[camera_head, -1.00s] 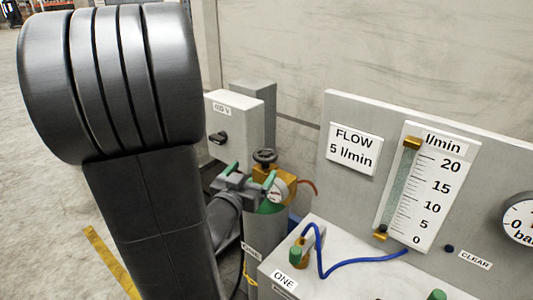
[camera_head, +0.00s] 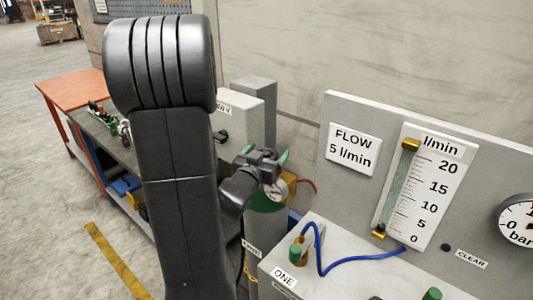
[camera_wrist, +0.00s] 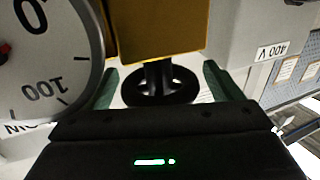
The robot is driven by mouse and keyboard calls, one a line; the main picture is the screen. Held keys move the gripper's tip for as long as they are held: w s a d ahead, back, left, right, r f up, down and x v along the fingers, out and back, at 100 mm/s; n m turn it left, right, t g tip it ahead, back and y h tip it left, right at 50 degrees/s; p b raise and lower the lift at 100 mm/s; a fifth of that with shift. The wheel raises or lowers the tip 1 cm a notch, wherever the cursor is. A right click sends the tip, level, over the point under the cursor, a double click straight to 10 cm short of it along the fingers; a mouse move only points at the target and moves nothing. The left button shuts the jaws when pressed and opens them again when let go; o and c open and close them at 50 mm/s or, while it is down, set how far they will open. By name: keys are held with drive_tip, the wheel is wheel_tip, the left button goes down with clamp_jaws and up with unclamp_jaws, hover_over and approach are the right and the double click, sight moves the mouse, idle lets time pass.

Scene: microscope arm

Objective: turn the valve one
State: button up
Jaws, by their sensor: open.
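In the wrist view a black handwheel (camera_wrist: 160,84) on a stem sits in front of a brass-coloured block (camera_wrist: 160,28). My gripper (camera_wrist: 163,84) is open, with one green fingertip on each side of the wheel and a visible gap on both sides. How deep the wheel lies between the fingers is hard to tell. There my gripper hides the handwheel.
A pressure gauge (camera_wrist: 45,55) stands close left of the fingers in the wrist view. A grey box (camera_head: 238,118) is behind the gripper. A bench with a green knob (camera_head: 295,253), a blue hose (camera_head: 345,264) and a flow panel (camera_head: 345,110) is at right.

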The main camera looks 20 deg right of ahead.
drive_tip(key=c, duration=1)
drive_tip(key=b, duration=0.2)
drive_tip(key=n+t+y+b, duration=0.1)
drive_tip(key=b, duration=0.1)
drive_tip(key=shift+f, duration=0.3)
drive_tip(key=n+t+y+b, duration=0.2)
drive_tip(key=y+b, duration=0.1)
drive_tip(key=b, duration=0.3)
drive_tip(key=shift+f, duration=0.1)
drive_tip(key=n+y+b, duration=0.2)
drive_tip(key=b, duration=0.1)
drive_tip(key=shift+t, duration=0.4)
drive_tip(key=shift+r+y+b, duration=0.2)
drive_tip(key=shift+y+b, duration=0.2)
drive_tip(key=shift+y, duration=0.1)
drive_tip(key=shift+a+r+n+y+b, duration=0.15)
drive_tip(key=shift+n+y+b, duration=0.4)
drive_tip(key=shift+y, duration=0.25)
drive_tip(key=o, duration=1)
